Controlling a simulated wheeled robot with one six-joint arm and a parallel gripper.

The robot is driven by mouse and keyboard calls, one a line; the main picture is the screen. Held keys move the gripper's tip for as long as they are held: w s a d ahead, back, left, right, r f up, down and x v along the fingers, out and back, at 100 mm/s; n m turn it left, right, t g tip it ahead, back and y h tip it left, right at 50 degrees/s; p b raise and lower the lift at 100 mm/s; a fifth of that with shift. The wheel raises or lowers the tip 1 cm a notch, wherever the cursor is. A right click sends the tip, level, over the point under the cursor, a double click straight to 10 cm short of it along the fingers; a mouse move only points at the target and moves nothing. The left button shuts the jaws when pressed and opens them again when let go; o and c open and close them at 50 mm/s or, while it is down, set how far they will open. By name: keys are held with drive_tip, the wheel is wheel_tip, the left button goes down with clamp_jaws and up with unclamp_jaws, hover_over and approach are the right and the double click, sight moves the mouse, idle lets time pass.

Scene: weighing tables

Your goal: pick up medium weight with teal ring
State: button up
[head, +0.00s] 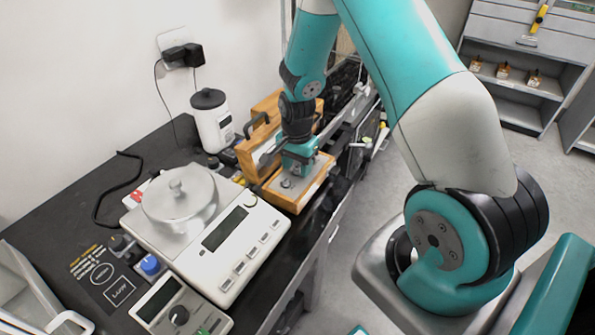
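My gripper (297,170) is at the end of the teal arm, pointing down over a shallow wooden tray (309,193) near the table's front edge. Its fingers are small and partly hidden by its own body, so I cannot tell whether they are open or hold anything. A small silver weight (286,183) shows in the tray just in front of the gripper. I cannot make out a teal ring on any weight; the medium weight may be hidden by the gripper.
A white balance (222,240) with a round metal-covered pan (179,197) stands left of the tray. A wooden case with a handle (263,118) is behind it. A white jar with a black lid (211,121) stands near the wall. A grey meter (178,312) is at the front left.

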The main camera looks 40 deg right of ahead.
clamp_jaws()
